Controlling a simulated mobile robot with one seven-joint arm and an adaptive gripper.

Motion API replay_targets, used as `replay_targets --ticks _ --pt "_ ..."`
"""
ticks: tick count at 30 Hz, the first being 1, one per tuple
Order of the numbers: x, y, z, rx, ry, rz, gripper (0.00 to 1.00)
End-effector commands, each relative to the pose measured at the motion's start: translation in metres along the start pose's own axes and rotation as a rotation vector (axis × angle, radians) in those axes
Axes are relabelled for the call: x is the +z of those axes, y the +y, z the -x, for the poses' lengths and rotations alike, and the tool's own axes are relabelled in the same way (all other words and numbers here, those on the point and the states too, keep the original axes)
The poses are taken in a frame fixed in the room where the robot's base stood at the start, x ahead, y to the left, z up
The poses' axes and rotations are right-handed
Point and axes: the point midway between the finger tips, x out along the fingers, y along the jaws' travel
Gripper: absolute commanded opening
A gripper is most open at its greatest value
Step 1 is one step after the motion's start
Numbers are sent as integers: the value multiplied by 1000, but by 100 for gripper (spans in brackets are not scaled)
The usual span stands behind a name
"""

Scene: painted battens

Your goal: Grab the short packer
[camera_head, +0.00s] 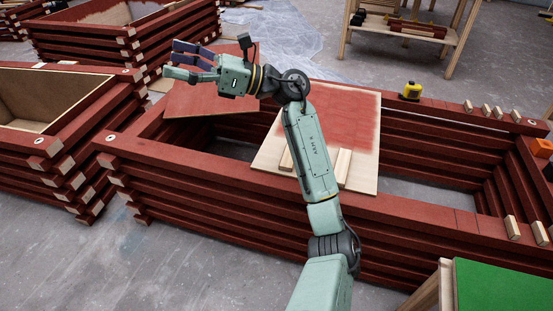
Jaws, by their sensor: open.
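My gripper (178,60) is at the upper left, pointing left, open with nothing seen between its fingers. It is over or near a red-painted board at the back of the middle crate-like frame. Two pale wooden strips (343,166) and (287,160) lie on a partly red-painted board, one on each side of my forearm, which hides part of the left one. Several small pale blocks stand along the far right rim, one of them a small block (486,111). Two more blocks (512,227) are at the near right. I cannot tell which piece is the short packer.
The red stacked-batten frame (420,208) fills the middle, with the painted board (362,120) across it. A yellow tape measure (411,90) sits on its far rim. Similar stacks stand left. A green-topped table (505,285) is at lower right, a wooden rack (430,40) behind.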

Motion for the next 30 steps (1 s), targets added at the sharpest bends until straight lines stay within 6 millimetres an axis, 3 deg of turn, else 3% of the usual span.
replay_targets --ticks 1,3,6,9,12,15,18,30 --pt "-32 -28 65 -103 108 62 94" --pt "-64 -49 141 -204 256 116 99" --pt "-100 -59 243 -315 436 140 100" --pt "-127 -52 324 -385 569 125 100" --pt "-143 -40 378 -424 656 102 100" --pt "-153 -30 407 -443 701 83 100" --pt "-159 -28 414 -446 718 75 100" --pt "-190 -50 379 -446 717 75 100"
